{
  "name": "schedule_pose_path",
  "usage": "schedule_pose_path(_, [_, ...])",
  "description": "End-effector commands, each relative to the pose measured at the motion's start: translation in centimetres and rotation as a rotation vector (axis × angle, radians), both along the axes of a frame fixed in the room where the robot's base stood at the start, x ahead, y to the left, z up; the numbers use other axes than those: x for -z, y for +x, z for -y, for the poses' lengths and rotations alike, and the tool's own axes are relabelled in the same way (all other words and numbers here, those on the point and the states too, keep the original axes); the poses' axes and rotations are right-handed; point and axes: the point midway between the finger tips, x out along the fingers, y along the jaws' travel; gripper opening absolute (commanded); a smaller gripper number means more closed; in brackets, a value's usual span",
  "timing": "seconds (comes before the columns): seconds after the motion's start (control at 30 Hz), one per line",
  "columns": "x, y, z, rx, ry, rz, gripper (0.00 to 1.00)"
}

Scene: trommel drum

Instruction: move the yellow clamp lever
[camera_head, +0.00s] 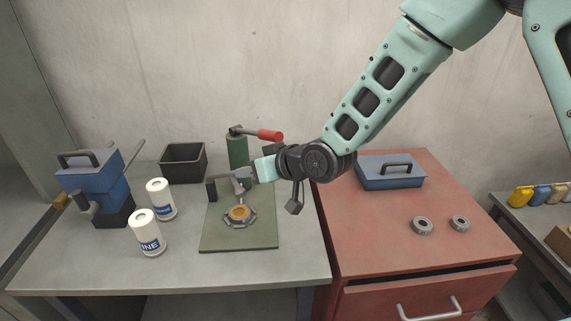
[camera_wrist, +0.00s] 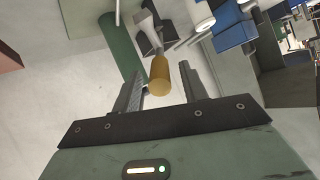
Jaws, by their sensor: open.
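The yellow clamp lever's handle (camera_wrist: 159,75) shows in the wrist view as a short yellow cylinder on a grey shaft. My gripper (camera_wrist: 160,70) is open, and I cannot tell whether either finger touches the handle. In the head view my gripper (camera_head: 232,178) hangs above the green plate (camera_head: 264,238) on the bench, pointing left. I cannot make out the yellow handle there; my gripper and wrist probably cover it.
An orange-centred ring part (camera_head: 240,214) lies on the plate. A green cylinder (camera_head: 238,150) with a red handle (camera_head: 270,135) stands behind. Two white canisters (camera_head: 148,233), a blue machine (camera_head: 90,185) and a black bin (camera_head: 183,162) stand left. A red cabinet (camera_head: 385,250) is at right.

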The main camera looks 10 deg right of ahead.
Motion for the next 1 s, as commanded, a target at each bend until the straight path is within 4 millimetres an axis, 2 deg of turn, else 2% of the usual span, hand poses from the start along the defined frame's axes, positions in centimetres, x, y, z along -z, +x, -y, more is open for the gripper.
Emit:
schedule_pose_path(0.6, [-6.6,-7.6,8.2,0.002,-0.003,0.003,0.43])
schedule_pose_path(0.8, [-7.7,-9.0,9.6,0.002,-0.002,0.002,0.43])
schedule_pose_path(1.0, [-7.9,-9.3,9.8,-0.001,-0.001,0.001,0.43])
